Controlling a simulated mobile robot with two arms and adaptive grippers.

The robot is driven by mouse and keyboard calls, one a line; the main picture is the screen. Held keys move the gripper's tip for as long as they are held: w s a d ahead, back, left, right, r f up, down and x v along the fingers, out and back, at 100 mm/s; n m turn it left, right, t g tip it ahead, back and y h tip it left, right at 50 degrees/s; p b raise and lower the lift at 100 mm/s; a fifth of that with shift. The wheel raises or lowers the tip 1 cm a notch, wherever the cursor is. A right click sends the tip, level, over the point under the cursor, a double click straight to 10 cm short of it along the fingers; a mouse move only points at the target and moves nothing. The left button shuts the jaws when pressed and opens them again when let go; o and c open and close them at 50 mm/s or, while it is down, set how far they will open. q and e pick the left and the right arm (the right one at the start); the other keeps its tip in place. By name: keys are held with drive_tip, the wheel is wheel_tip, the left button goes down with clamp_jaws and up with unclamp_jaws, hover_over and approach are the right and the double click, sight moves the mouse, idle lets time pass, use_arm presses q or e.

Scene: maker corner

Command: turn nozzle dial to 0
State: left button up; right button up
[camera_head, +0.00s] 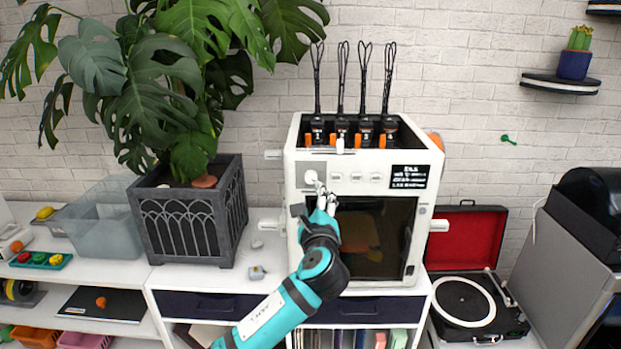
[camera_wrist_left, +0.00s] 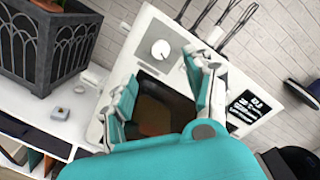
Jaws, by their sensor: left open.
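The white printer (camera_head: 430,170) stands on the cabinet, with a dark window in its front and a black label at the upper right. The nozzle dial (camera_head: 311,177) is a round white knob on a grey panel at the upper left of its front. It also shows in the left wrist view (camera_wrist_left: 161,49), where its pointer mark is too small to read. My left gripper (camera_head: 322,191) is just below and right of the dial in the head view. In the left wrist view its fingers (camera_wrist_left: 160,75) are spread apart and empty, with the dial beyond them. My right gripper is not in view.
A plant in a dark grey planter (camera_head: 205,225) stands left of the printer. A record player (camera_head: 463,303) with a red-lined open lid is at the right. Several small buttons (camera_head: 356,177) sit right of the dial. The cabinet top (camera_head: 215,277) is partly clear.

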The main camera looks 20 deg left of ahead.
sight(310, 179)
use_arm(q)
drive_tip(key=p+x, duration=0.1)
drive_tip(key=x, duration=0.9)
drive_tip(key=shift+w+p, duration=0.2)
drive_tip(key=shift+p, duration=0.2)
drive_tip(key=c, duration=0.3)
clamp_jaws()
drive_tip(key=shift+f, duration=0.1)
